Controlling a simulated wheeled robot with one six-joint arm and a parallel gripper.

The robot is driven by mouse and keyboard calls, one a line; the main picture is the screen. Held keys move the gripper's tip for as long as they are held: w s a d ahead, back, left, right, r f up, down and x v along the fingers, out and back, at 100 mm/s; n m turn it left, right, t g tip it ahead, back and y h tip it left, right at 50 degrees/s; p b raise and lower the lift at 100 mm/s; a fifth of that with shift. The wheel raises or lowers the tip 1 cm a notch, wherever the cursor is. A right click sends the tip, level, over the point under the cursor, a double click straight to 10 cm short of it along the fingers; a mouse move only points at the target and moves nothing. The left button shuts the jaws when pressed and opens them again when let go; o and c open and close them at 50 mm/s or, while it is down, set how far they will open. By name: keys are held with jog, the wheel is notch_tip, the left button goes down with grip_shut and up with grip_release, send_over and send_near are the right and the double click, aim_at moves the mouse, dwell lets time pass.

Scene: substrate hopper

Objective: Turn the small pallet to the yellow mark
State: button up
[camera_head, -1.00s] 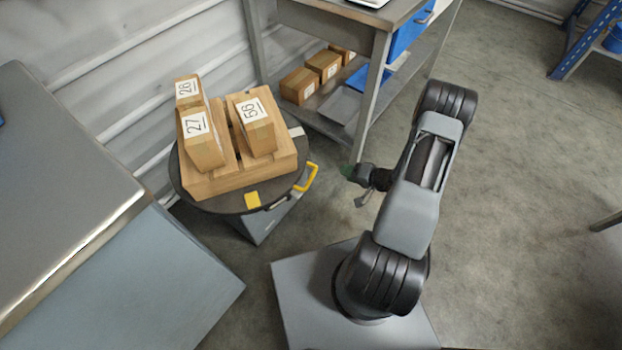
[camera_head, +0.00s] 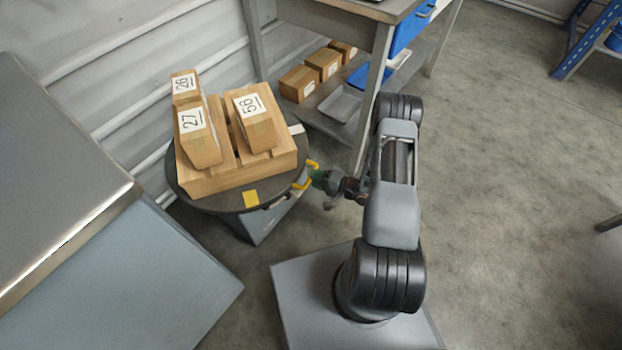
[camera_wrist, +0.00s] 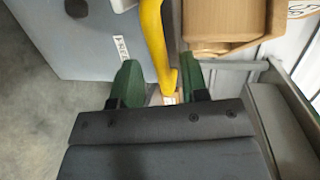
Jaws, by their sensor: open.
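The small wooden pallet (camera_head: 240,178) lies on a round dark turntable (camera_head: 215,203). It carries cartons 27 (camera_head: 198,138), 26 (camera_head: 185,85) and 56 (camera_head: 254,118). A yellow mark (camera_head: 251,198) shows at the front of the turntable top. A yellow handle (camera_head: 303,184) stands at its right edge. My gripper (camera_head: 317,180) is open at this handle. In the wrist view the yellow handle (camera_wrist: 158,45) runs between the two green fingers of my gripper (camera_wrist: 160,84), with a gap visible on the left side. Contact on the right finger is unclear.
A grey pedestal (camera_head: 262,224) supports the turntable. A white mark (camera_head: 296,129) shows at its back right. A metal cabinet (camera_head: 60,180) stands close on the left. A workbench (camera_head: 335,30) with cartons on its lower shelf stands behind. The floor at right is clear.

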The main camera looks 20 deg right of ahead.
jog(key=shift+x, duration=1.3)
jog(key=shift+c, duration=0.4)
grip_shut()
